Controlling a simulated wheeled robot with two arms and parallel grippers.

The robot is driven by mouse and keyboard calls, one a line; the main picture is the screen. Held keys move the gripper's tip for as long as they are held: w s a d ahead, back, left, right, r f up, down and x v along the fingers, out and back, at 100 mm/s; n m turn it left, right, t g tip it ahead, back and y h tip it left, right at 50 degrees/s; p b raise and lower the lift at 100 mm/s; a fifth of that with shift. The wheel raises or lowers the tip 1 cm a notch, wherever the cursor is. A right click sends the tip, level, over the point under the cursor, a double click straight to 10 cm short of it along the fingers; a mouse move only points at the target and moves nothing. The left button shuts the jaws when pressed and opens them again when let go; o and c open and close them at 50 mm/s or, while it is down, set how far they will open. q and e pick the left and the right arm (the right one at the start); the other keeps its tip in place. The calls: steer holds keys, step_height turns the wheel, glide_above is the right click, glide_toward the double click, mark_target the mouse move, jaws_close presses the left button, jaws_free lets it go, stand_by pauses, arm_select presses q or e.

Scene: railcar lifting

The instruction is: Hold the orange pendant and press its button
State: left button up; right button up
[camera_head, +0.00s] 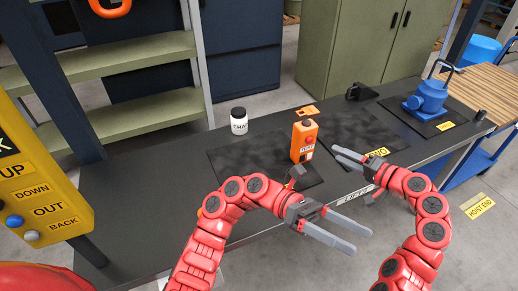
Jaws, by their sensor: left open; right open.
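The orange pendant (301,141) stands upright on a dark mat on the black bench, with a dark top and a label on its front. A small reddish spot shows low on its face; I cannot tell whether it is the button. My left gripper (362,240) is open and empty, in front of the bench and below the pendant in the picture. My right gripper (338,160) is open and empty, to the right of the pendant and nearer to it. Neither gripper touches the pendant.
A white jar (239,122) with a black lid stands left of the pendant. A blue pump-like device (428,97) sits at the bench's right end, with a small black object (361,92) nearer the middle. A yellow control panel (38,185) hangs at the left edge.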

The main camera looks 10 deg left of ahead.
arm_select(q)
steer(key=w+f+n+t, duration=0.2)
steer(key=w+t, duration=0.2)
steer(key=w, duration=0.2)
steer(key=n+t+y, duration=0.5)
steer(key=t+y, duration=0.1)
steer(key=t, duration=0.8)
glide_toward(303, 146)
steer(key=a+f, duration=0.1)
steer(key=a, duration=0.4)
steer(key=x, duration=1.6)
steer(key=shift+d, duration=0.2)
jaws_close()
arm_select(e)
jaws_close()
